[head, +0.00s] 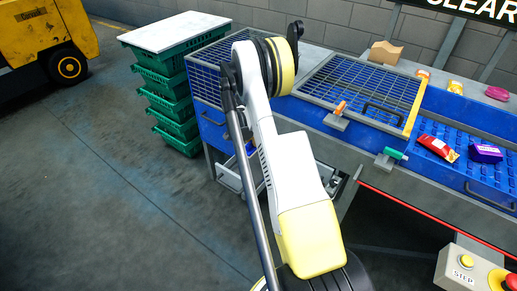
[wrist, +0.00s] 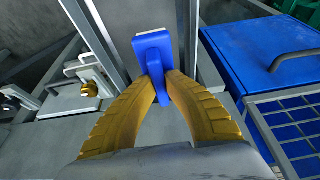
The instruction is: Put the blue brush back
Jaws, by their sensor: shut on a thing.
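The blue brush (wrist: 152,50) is in the wrist view, with a broad blue head and a narrower handle pointing down toward my gripper. My gripper (wrist: 160,84), with two yellow ribbed fingers, is shut on the brush's handle. The brush head is beyond the fingertips, close to grey metal frame bars. I cannot tell whether it touches them. In the head view my arm reaches toward the left end of the blue conveyor machine (head: 213,128), and my gripper and the brush cannot be made out there.
A blue box with a grey handle (wrist: 283,60) and a wire grid (wrist: 290,115) lie right in the wrist view. Stacked green crates (head: 170,85) stand left of the machine. Floor at left (head: 90,190) is clear.

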